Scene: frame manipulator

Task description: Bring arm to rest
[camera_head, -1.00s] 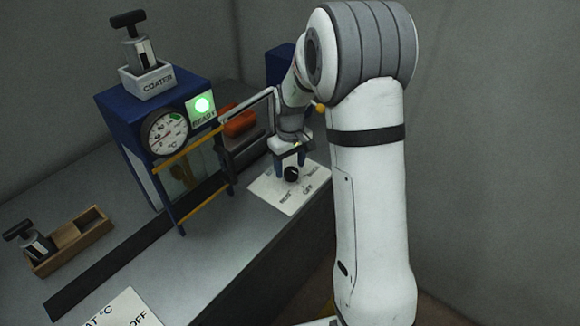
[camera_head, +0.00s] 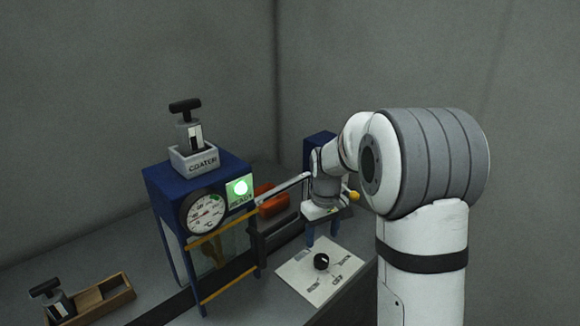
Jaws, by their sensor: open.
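My arm reaches in from the right. My gripper (camera_head: 322,236) points down with its two blue fingers apart and nothing between them. It hangs above and just behind the black knob (camera_head: 321,261). The knob stands on a white labelled plate (camera_head: 300,284) on the bench, and the fingers look clear of it.
A blue cabinet (camera_head: 160,195) stands left of my gripper, with a dial gauge (camera_head: 205,212), a lit green READY lamp (camera_head: 240,188) and a COATER holder (camera_head: 194,158) with a black-handled tool (camera_head: 188,128). A wooden tray (camera_head: 105,299) and another black-handled tool (camera_head: 50,299) are front left.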

